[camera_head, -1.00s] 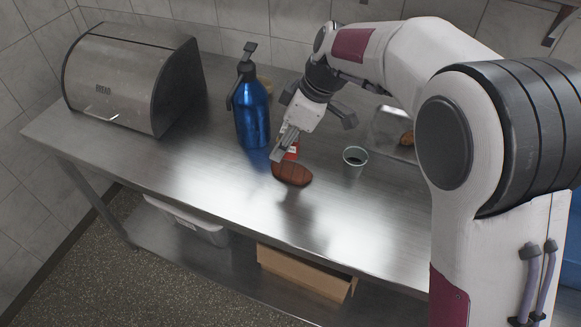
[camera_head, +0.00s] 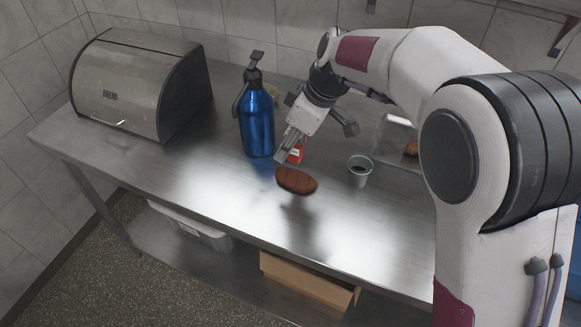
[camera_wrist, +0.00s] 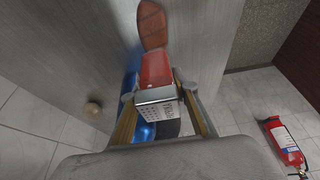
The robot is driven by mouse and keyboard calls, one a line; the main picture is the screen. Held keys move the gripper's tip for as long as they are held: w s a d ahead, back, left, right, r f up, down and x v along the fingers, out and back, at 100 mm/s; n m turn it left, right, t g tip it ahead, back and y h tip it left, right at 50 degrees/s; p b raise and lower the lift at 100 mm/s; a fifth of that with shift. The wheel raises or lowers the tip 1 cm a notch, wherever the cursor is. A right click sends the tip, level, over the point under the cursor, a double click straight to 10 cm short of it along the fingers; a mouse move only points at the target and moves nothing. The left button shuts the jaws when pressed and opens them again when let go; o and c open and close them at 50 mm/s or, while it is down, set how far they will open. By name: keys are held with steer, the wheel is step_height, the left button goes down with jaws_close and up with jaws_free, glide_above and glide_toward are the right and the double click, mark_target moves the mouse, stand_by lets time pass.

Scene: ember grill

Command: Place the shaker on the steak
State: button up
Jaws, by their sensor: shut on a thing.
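The shaker (camera_head: 297,153) is red, with a silver perforated cap that shows in the wrist view (camera_wrist: 155,96). My gripper (camera_head: 287,153) is shut on it, with a finger on each side of the shaker in the wrist view (camera_wrist: 157,97). The steak (camera_head: 296,181) is a brown oval with dark grill lines, lying flat on the metal table. In the head view the shaker and gripper tips are just behind or above the steak, with a small gap in the picture. In the wrist view the steak (camera_wrist: 153,25) shows beyond the shaker. My gripper partly hides the shaker in the head view.
A blue pump bottle (camera_head: 256,120) stands close to the left of my gripper. A small cup (camera_head: 359,170) with dark contents stands to the right. A bread box (camera_head: 135,85) fills the table's left end. The table (camera_head: 200,175) is clear in front.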

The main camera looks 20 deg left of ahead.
mark_target(282, 173)
steer(key=shift+f, duration=1.2)
steer(key=shift+f, duration=2)
steer(key=shift+f, duration=0.1)
steer(key=o, duration=1.2)
steer(key=shift+c, duration=0.2)
steer(key=shift+v, duration=3.85)
